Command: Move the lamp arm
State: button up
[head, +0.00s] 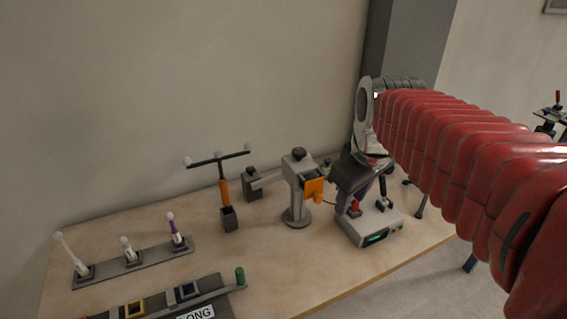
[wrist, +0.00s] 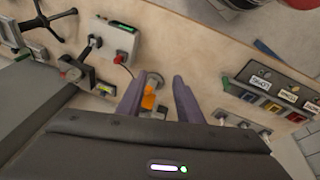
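The lamp stand (head: 297,185) looks like a grey post on a round base at mid-table. Much of the lamp is hidden there.
A white box with a red button and green display (head: 372,230) stands close right of the lamp. An orange-stemmed T-shaped stand (head: 224,190) is left. A rack with several white-tipped pegs (head: 130,262) and a labelled tray (head: 215,306) lie at front left.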

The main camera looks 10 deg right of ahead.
jog(key=w+d+f+n+g, duration=0.1)
jog(key=w+d+f+n, duration=0.3)
jog(key=w+d, duration=0.4)
jog(key=w+d+f+n+g, duration=0.2)
jog(key=w+d+f+n, duration=0.2)
jog(key=d, duration=1)
jog(key=w+n, duration=0.2)
jog(key=w, duration=0.2)
jog(key=shift+w+f+g+y, duration=0.2)
jog(key=shift+w+g+y, duration=0.1)
jog(key=shift+s, duration=0.1)
